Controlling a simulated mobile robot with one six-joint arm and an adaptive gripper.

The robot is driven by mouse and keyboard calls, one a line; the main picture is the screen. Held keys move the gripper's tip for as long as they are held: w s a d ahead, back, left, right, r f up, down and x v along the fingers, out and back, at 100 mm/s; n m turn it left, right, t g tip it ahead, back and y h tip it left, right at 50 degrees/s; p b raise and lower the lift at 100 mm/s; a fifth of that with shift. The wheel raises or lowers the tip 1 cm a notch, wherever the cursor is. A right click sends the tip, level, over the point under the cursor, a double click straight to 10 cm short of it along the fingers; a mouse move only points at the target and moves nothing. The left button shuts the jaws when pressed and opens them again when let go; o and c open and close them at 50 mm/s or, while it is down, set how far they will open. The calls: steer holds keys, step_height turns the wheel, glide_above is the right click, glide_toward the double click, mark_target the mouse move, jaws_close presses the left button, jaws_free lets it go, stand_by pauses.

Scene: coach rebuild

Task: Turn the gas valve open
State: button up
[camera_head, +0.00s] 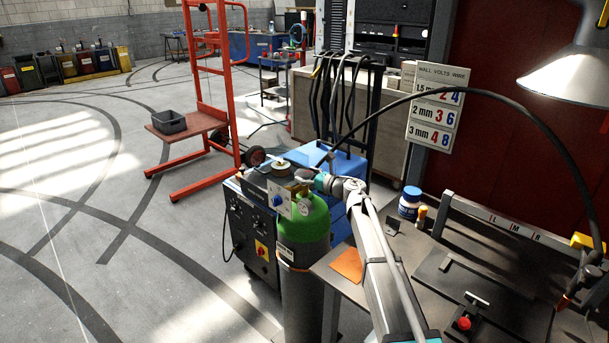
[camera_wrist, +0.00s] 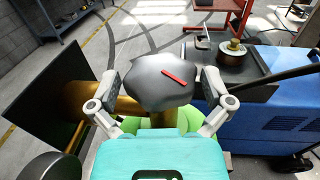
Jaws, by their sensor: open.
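The gas valve's knob (camera_wrist: 150,76) is a dark grey, rounded handwheel with a red bar on top, seen from above in the wrist view. The red bar slants down to the right. Brass fittings and the green top of the gas cylinder lie below it. In the head view the green cylinder (camera_head: 303,228) stands upright beside the welding machine. My gripper (camera_wrist: 160,90) is open, with one finger on each side of the knob. I cannot tell whether the fingers touch it. In the head view my gripper (camera_head: 312,180) is above the cylinder's top and the knob is hard to make out.
The welding machine (camera_head: 252,225) stands left of the cylinder, with a blue unit behind. A metal workbench (camera_head: 440,245) with clamps is at right. An orange hand truck (camera_head: 210,100) stands further back. The floor at left is clear.

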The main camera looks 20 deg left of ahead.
steer(key=shift+a, duration=0.25)
steer(key=c, duration=0.9)
steer(key=shift+d, duration=0.15)
